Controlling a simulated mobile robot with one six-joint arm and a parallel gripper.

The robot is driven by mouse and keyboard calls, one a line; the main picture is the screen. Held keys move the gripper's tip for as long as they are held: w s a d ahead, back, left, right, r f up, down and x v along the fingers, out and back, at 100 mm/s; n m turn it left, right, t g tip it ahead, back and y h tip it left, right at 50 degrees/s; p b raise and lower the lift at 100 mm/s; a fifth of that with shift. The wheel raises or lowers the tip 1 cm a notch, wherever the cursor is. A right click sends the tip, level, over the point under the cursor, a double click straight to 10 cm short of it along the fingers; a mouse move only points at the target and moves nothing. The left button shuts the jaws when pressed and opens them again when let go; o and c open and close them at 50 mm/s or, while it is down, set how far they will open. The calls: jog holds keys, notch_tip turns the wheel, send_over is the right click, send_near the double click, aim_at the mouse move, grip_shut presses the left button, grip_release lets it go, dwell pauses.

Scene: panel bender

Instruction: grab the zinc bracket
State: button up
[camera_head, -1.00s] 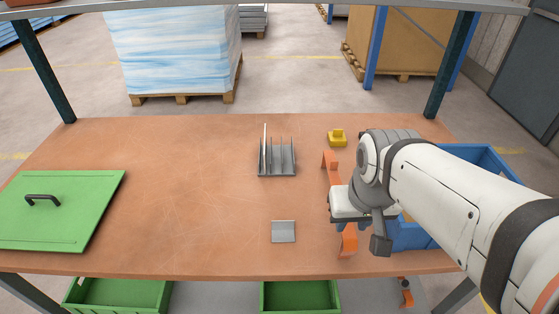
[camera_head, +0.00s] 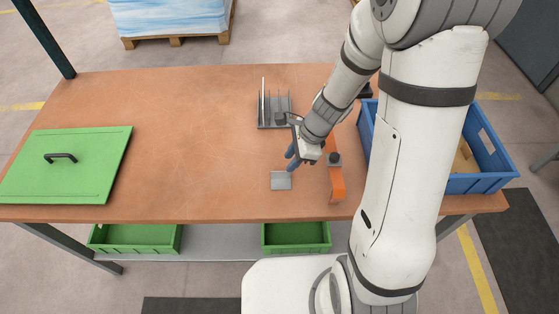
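The zinc bracket (camera_head: 281,181) appears to be the small flat grey metal piece on the orange-brown tabletop, right of the middle and toward the front edge. My gripper (camera_head: 291,164) is just above and beyond its upper right corner in the picture, with its fingers pointing down toward it. A small gap seems to show between the fingers and the bracket, but the height is hard to judge. The gripper is small and partly hidden by my wrist, so its opening does not show clearly.
A grey slotted rack (camera_head: 265,110) stands behind my wrist. An orange strip-like part (camera_head: 337,184) lies right of the bracket. A blue bin (camera_head: 490,183) is at the right, partly behind my arm. The tabletop's middle left is clear.

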aim_at(281, 172)
jog(key=shift+m, duration=0.4)
jog(key=x, duration=0.5)
jog(key=b+x, duration=0.1)
jog(key=x, duration=0.2)
jog(key=shift+w+f, duration=0.25)
jog(key=shift+w, duration=0.05)
grip_shut()
